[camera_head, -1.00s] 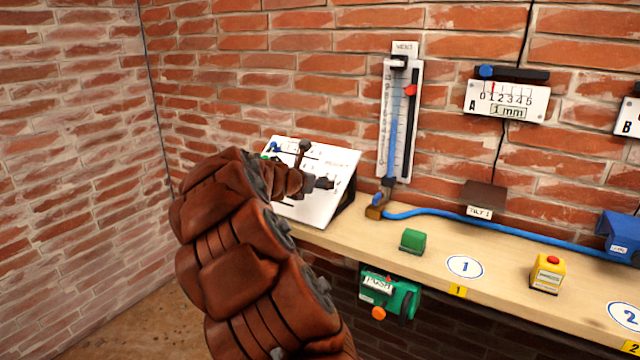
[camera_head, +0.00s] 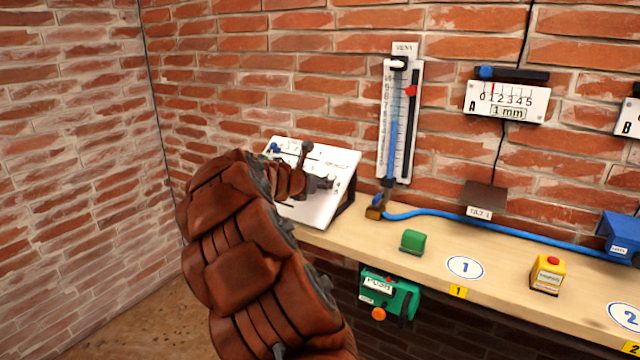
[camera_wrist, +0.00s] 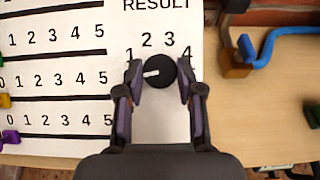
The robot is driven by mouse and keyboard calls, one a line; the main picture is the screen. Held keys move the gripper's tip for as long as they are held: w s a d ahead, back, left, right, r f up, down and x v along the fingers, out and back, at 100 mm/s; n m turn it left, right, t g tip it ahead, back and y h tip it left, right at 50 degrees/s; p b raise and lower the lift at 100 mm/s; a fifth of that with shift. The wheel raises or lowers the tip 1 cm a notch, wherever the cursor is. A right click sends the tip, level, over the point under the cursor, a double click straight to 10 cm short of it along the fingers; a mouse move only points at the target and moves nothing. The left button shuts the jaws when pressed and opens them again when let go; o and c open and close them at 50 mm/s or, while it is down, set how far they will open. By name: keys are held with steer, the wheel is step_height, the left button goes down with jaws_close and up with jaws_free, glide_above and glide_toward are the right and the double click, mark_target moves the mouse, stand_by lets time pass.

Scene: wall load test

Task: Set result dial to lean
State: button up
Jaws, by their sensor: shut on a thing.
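The result dial (camera_wrist: 160,71) is a round black knob with a white pointer mark on the white board, under the word RESULT. Numbers 1 to 4 form an arc around its upper side. The white mark points left and slightly down, below the number 1. My gripper (camera_wrist: 160,82) is shut on the dial, with one finger on its left and one on its right. I see no label reading "lean".
Rows of number scales with black slots fill the board's left side, with coloured sliders (camera_wrist: 10,137) at the edge. A wooden shelf (camera_head: 400,222) holds a green block (camera_head: 413,241) and a yellow red-button box (camera_head: 547,274). A vertical gauge (camera_head: 400,120) and blue tube stand right of the board.

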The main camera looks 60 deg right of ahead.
steer(key=shift+c, duration=0.2)
steer(key=m+g, duration=0.1)
steer(key=m, duration=0.1)
steer(key=m+g+p, duration=0.2)
steer(key=m, duration=0.1)
steer(key=shift+w+m, duration=0.3)
steer(key=m+g+y+p, duration=0.1)
steer(key=m, duration=0.1)
steer(key=m+g+y+p, duration=0.1)
steer(key=m, duration=0.1)
steer(key=shift+w+d+r, duration=0.1)
steer(key=m+p, duration=0.1)
steer(key=m, duration=0.1)
steer(key=m+g+y+p, duration=0.1)
steer(key=m, duration=0.1)
steer(key=shift+w+d+y, duration=0.1)
steer(key=shift+y, duration=0.2)
steer(key=shift+d+m+g+y+p, duration=0.1)
steer(key=shift+m+g+y+p, duration=0.15)
steer(key=shift+m+y+p, duration=0.5)
steer(key=shift+m+g+y+p, duration=0.3)
steer(key=shift+m+p, duration=0.4)
steer(key=shift+m, duration=0.55)
steer(key=o, duration=1.1)
steer(key=shift+r, duration=0.1)
steer(key=shift+o, duration=0.2)
